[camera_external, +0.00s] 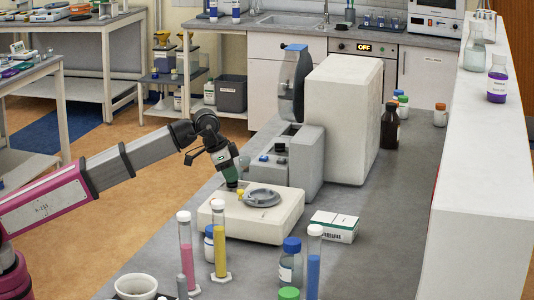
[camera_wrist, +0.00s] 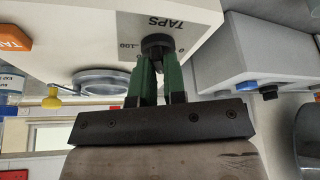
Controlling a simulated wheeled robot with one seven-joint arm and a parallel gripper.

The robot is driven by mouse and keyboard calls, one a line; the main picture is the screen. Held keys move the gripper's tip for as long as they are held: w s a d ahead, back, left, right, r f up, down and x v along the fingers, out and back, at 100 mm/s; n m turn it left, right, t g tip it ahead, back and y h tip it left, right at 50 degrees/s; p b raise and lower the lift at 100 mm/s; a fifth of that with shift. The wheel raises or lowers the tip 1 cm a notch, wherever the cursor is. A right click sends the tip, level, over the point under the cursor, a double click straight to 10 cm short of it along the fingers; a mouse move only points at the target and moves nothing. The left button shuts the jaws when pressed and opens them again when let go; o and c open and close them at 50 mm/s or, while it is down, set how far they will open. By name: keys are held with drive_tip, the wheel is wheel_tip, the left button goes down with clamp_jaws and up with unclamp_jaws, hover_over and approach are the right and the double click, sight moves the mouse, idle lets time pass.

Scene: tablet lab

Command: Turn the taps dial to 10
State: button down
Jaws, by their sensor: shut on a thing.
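The taps dial (camera_wrist: 157,43) is a small black round knob on the white face of a device, beside the printed word TAPS and the marks 0 and ..100. The wrist view shows this upside down. My gripper (camera_wrist: 159,58) has its two green fingers shut on the dial, one on each side. The dial's pointer setting cannot be read. In the external view my gripper (camera_external: 233,186) reaches down to the back left of the low cream device (camera_external: 245,228), which has a grey round plate (camera_external: 263,197) on top. The dial is hidden in that view.
A grey instrument (camera_external: 305,165) and a big white box (camera_external: 340,115) stand close behind the device. Tubes with pink (camera_external: 188,260) and yellow (camera_external: 220,245) contents stand in front, with a small carton (camera_external: 334,227) to the right. The yellow knob (camera_wrist: 51,98) is left of my fingers.

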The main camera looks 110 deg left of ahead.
drive_tip(key=shift+f, duration=0.15)
drive_tip(key=c, duration=1.2)
unclamp_jaws()
drive_tip(key=v, duration=1)
drive_tip(key=shift+r, duration=0.4)
